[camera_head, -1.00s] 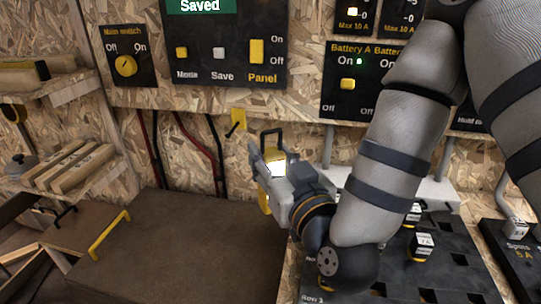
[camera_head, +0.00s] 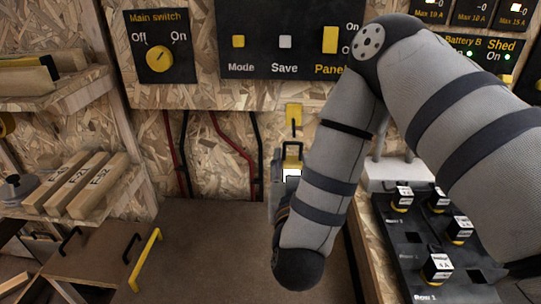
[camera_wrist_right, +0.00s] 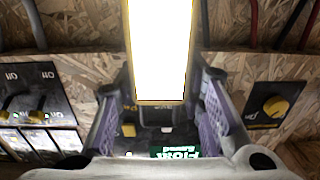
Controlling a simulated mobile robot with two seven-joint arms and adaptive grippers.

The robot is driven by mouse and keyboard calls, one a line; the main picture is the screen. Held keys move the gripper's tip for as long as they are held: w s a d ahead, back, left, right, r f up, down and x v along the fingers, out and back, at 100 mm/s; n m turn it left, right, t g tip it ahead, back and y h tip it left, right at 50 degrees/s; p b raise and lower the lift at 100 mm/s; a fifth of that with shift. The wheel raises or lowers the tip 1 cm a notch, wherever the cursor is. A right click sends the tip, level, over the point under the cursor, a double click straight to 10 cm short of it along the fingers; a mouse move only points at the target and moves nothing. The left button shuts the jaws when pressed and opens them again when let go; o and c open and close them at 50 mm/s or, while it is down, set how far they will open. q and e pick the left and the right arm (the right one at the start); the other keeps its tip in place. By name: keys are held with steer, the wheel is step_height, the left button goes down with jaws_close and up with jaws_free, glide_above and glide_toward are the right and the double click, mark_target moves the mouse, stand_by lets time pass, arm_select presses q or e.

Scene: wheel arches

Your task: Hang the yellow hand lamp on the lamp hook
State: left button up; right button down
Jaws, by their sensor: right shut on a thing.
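The yellow hand lamp (camera_head: 293,174) is lit, with a black loop on top, and is held upright in front of the back wall. Its glowing panel (camera_wrist_right: 162,50) fills the upper middle of the right wrist view. My right gripper (camera_head: 283,185) is shut on the lamp, largely covered by my forearm in the head view; its fingers show on both sides of the lamp in the wrist view. The lamp hook (camera_head: 294,114), a yellow plate with a dark peg, is just above the loop in the head view. Their depth gap is unclear. My left gripper is out of view.
A control panel (camera_head: 290,67) and the main switch (camera_head: 158,47) are on the wall above. Red and black cables run beside the hook. The brown worktop (camera_head: 205,255) below is clear. A fuse tray (camera_head: 400,246) stands right, shelves with wooden blocks (camera_head: 85,182) left.

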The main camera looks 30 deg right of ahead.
steer(key=shift+d+f+h, duration=0.15)
steer(key=shift+h, duration=0.15)
steer(key=shift+w+d, duration=0.15)
steer(key=shift+w+d+f+b, duration=0.15)
steer(key=shift+w+d+b, duration=0.15)
steer(key=shift+w+d, duration=0.15)
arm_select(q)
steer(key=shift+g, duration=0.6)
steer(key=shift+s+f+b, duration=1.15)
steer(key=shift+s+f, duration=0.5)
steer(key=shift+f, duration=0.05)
arm_select(e)
steer(key=f+x, duration=0.1)
steer(key=x, duration=0.7)
steer(key=shift+f, duration=0.3)
steer(key=shift+w, duration=0.15)
steer(key=c, duration=1)
jaws_free()
